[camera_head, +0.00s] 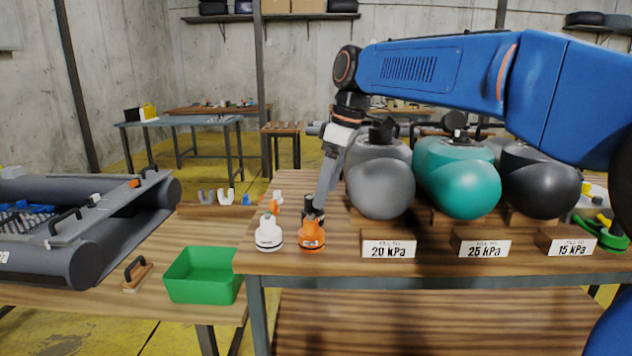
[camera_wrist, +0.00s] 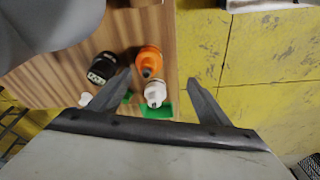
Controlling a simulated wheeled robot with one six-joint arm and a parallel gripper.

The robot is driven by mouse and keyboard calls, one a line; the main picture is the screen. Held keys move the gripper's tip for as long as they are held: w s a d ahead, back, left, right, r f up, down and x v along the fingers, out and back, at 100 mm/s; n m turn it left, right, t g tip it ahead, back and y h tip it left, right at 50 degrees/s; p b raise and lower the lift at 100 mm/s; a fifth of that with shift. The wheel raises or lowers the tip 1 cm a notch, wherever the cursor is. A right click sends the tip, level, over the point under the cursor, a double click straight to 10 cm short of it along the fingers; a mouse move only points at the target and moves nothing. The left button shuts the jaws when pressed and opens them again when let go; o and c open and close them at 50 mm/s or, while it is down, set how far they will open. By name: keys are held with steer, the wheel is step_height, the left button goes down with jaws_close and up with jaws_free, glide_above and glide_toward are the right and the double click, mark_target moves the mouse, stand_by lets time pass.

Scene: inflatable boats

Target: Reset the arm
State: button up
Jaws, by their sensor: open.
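My gripper (camera_head: 327,185) hangs from the blue arm, pointing down at the front left of the wooden table, left of the grey inflatable tube. Its two fingers are spread in the wrist view (camera_wrist: 160,76), with nothing visibly clamped between them. An orange cap-like piece (camera_head: 311,236) stands just below the fingertips; it also shows in the wrist view (camera_wrist: 149,58). A black piece (camera_wrist: 102,67) lies near the left finger in the wrist view. Whether the fingers touch anything cannot be told.
Grey (camera_head: 380,188), teal (camera_head: 468,190) and black (camera_head: 540,185) tubes stand close on the right behind pressure labels. A green bin (camera_head: 203,276) sits on the lower left table beside a grey boat (camera_head: 90,240). Space above the bin is clear.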

steer(key=s+d+f+m+t, duration=0.1)
steer(key=s+d+f+m, duration=0.25)
steer(key=s+d, duration=0.35)
steer(key=s+d+f+m+t, duration=0.1)
steer(key=s+d+f+m, duration=0.3)
steer(key=d, duration=0.5)
steer(key=s+d+f+m+t+h, duration=0.1)
steer(key=s+d+f+m, duration=0.2)
steer(key=s+d+f, duration=0.2)
steer(key=s+d+f+m+t+h, duration=0.1)
steer(key=s+d+f+m, duration=0.3)
steer(key=s+f, duration=0.6)
steer(key=s+d, duration=0.1)
steer(key=s, duration=0.1)
steer(key=shift+s+d+h, duration=0.2)
steer(key=shift+s+h, duration=0.1)
steer(key=shift+s, duration=0.05)
